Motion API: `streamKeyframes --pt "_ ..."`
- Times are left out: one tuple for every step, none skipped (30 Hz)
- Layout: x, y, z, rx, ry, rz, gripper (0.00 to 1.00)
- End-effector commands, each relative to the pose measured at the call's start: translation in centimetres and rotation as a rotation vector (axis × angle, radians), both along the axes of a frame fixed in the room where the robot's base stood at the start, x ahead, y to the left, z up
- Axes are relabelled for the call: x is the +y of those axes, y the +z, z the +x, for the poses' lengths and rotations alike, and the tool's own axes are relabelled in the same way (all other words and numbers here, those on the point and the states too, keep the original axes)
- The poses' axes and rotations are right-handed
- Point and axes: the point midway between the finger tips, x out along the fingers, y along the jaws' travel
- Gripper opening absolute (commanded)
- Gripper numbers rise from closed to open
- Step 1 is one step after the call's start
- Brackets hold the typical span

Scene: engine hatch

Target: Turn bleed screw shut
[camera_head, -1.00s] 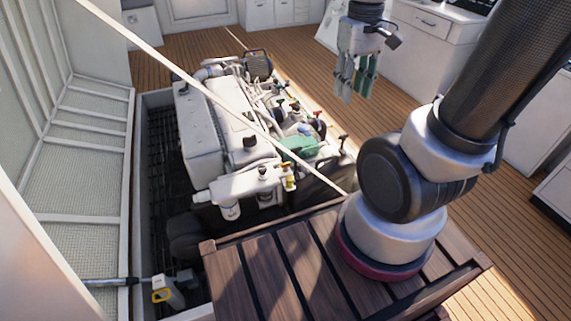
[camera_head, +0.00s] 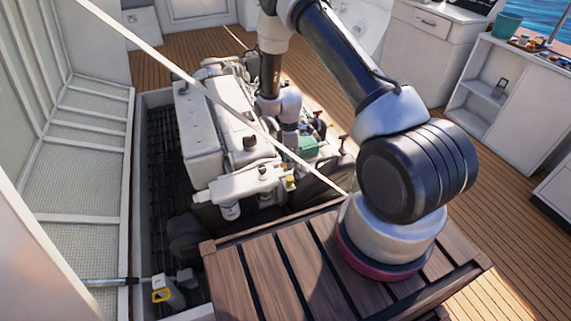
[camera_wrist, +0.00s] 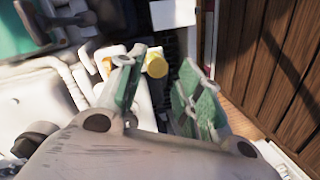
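The bleed screw appears to be the small yellow cap (camera_head: 290,182) on the near right end of the white engine, beside the filter housing. In the wrist view the yellow cap (camera_wrist: 157,65) shows beyond my fingers, close to the left fingertip. I cannot tell if they touch. My gripper (camera_wrist: 164,60) is open, with green-grey fingers spread on either side and nothing held between them. In the head view my wrist (camera_head: 289,108) is above the engine's right side, and the fingers are hard to make out there.
The white engine (camera_head: 204,140) sits in an open floor hatch. A taut pale rope or bar (camera_head: 180,70) crosses above it. A slatted wooden platform (camera_head: 265,272) is under my arm base.

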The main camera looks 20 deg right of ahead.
Motion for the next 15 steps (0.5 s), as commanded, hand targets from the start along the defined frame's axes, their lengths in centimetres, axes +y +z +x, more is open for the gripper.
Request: streamKeyframes --pt "0.2 0.2 2.4 -0.062 0.078 0.018 0.36" --pt "0.3 0.4 3.6 -0.091 0.127 0.027 0.36" --pt "0.4 0.5 4.7 -0.123 0.188 0.036 0.36" --pt "0.5 0.5 5.3 -0.143 0.23 0.041 0.36" --pt "0.5 0.5 5.6 -0.156 0.269 0.044 0.36" --pt "0.5 0.5 5.9 -0.169 0.315 0.049 0.36" --pt "0.5 0.5 6.1 -0.177 0.346 0.052 0.36" --pt "0.6 0.5 6.2 -0.182 0.371 0.053 0.36" --pt "0.6 0.5 6.4 -0.187 0.399 0.056 0.36" --pt "0.6 0.4 6.4 -0.187 0.414 0.057 0.36" --pt "0.6 0.2 6.4 -0.186 0.424 0.058 0.36" --pt "0.6 -0.1 6.3 -0.186 0.431 0.058 0.36" --pt "0.6 -0.5 6.3 -0.185 0.434 0.059 0.36" --pt "0.6 -0.9 6.3 -0.184 0.434 0.059 0.36" --pt "0.6 -1.6 6.3 -0.184 0.433 0.059 0.36"
